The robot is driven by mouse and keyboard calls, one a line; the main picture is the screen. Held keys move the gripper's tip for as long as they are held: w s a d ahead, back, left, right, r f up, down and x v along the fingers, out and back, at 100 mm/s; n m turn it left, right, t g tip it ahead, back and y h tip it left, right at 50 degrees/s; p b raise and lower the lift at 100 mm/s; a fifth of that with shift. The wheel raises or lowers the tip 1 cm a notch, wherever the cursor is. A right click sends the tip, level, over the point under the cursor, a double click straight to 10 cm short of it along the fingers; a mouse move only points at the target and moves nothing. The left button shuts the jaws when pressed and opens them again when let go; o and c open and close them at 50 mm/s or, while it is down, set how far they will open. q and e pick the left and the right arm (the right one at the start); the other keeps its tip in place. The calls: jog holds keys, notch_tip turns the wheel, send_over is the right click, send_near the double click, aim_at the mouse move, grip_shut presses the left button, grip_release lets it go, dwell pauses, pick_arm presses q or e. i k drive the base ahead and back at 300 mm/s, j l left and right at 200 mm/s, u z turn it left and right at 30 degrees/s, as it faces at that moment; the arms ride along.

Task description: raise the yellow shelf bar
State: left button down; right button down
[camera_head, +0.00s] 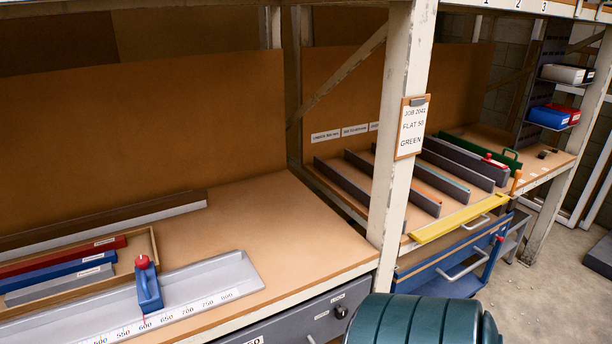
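The yellow shelf bar (460,218) lies along the front edge of the right-hand shelf bay, just right of the pale upright post. It looks low, near the level of the shelf surface (420,222), in front of the grey dividers. Its left end is close to the post. Neither of my grippers is in view, and nothing is seen touching the bar.
Several grey dividers (345,187) stand on the shelf behind the bar. A blue drawer front (430,276) with a metal handle is below it. The pale post (397,130) carries a job card (411,127).

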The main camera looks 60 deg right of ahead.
aim_at(430, 231)
jog(key=z, duration=3.05)
